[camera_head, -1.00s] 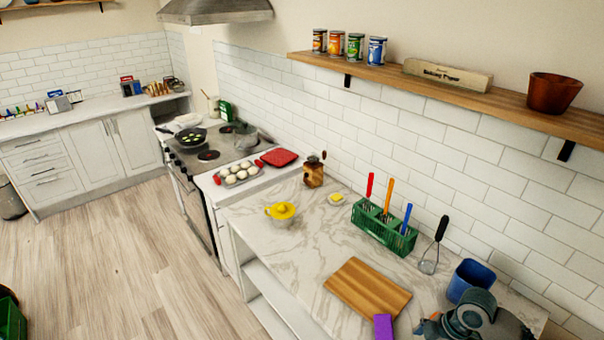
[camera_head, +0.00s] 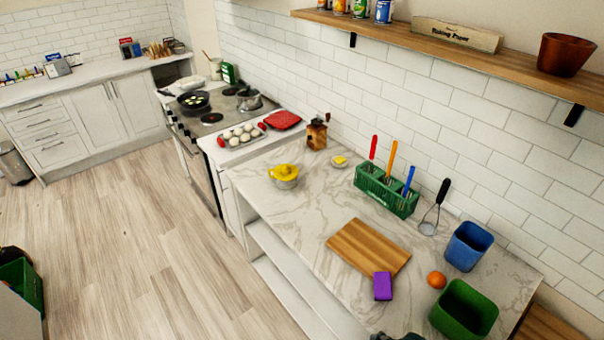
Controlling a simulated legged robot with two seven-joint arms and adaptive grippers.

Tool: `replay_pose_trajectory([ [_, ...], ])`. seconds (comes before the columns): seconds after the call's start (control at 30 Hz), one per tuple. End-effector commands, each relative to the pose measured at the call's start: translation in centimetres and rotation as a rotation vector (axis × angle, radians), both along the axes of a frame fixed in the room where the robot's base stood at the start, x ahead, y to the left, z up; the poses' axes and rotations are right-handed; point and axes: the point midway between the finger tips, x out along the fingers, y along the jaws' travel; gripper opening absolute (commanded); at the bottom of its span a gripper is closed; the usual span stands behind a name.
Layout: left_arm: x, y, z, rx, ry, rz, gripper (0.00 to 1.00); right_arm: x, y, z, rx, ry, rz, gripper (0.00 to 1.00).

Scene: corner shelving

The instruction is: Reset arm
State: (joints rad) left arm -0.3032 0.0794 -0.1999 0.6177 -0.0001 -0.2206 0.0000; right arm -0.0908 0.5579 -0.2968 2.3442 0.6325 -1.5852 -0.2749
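Only a small dark piece, apparently the tip of my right gripper (camera_head: 397,336), shows at the bottom edge of the head view, in front of the marble counter (camera_head: 305,225). Its fingers are mostly cut off, so I cannot tell whether it is open or shut. My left gripper is not in view.
A wooden shelf (camera_head: 480,72) runs above.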

Motion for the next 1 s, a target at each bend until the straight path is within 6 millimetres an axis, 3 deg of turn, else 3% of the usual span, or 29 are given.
replay_pose_trajectory([
  [0.17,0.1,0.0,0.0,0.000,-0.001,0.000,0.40,-3.5,0.1,-2.5,0.024,0.034,-0.306,1.00],
  [0.5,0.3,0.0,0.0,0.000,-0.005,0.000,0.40,-10.4,-3.7,-5.6,-0.061,0.115,-0.789,1.00],
  [0.77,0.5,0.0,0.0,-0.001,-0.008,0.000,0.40,-8.7,-3.3,-14.4,-0.077,0.142,-0.765,1.00],
  [0.87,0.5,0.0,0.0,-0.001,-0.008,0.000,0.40,-8.8,-3.3,-18.3,-0.083,0.157,-0.761,1.00],
  [1.0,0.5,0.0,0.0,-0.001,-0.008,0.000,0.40,-9.8,-3.3,-25.1,-0.097,0.183,-0.754,1.00],
])
